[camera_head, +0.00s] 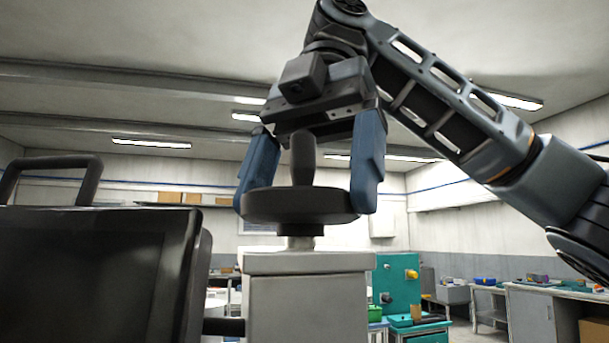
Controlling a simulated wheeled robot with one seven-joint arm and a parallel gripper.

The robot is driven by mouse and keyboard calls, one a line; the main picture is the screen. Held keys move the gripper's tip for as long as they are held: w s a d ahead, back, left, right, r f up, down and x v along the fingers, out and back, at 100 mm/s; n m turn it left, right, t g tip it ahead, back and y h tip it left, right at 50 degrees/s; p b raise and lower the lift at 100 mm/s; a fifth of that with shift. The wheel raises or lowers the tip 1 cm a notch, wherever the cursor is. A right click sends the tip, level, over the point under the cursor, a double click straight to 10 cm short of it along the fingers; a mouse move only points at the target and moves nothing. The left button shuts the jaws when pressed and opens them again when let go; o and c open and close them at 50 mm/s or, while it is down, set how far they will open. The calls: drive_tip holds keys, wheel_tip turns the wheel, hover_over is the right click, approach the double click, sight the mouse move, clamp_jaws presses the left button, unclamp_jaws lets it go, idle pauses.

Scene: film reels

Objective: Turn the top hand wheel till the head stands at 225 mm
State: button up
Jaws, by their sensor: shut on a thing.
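The top hand wheel (297,206) is a dark round disc with an upright knob (303,158). It sits on a short shaft on top of a pale grey column (305,300). My gripper (309,196) points down from above, with one blue finger at the left rim and one at the right rim. It is shut on the wheel's rim, and the knob stands up between the fingers. No scale or head height reading can be made out in this view.
A dark monitor-like panel (90,265) with a handle stands close at left. My arm comes in from the right. Farther back are a teal machine (397,280), a grey workbench (545,310) and shelves with boxes. The space right of the column is open nearby.

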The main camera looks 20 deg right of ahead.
drive_tip(key=shift+c, duration=0.9)
drive_tip(key=m+t+y, duration=0.1)
drive_tip(key=m, duration=0.3)
drive_tip(key=shift+s, duration=0.1)
drive_tip(key=m+t, duration=0.2)
drive_tip(key=m, duration=0.2)
drive_tip(key=shift+s+d, duration=0.1)
drive_tip(key=m+t, duration=0.1)
drive_tip(key=m, duration=0.4)
drive_tip(key=shift+s+t, duration=0.15)
drive_tip(key=shift+t, duration=0.25)
drive_tip(key=m, duration=0.2)
drive_tip(key=m+t, duration=0.1)
drive_tip(key=m, duration=0.1)
drive_tip(key=shift+m+t+h, duration=0.3)
drive_tip(key=shift+h, duration=0.1)
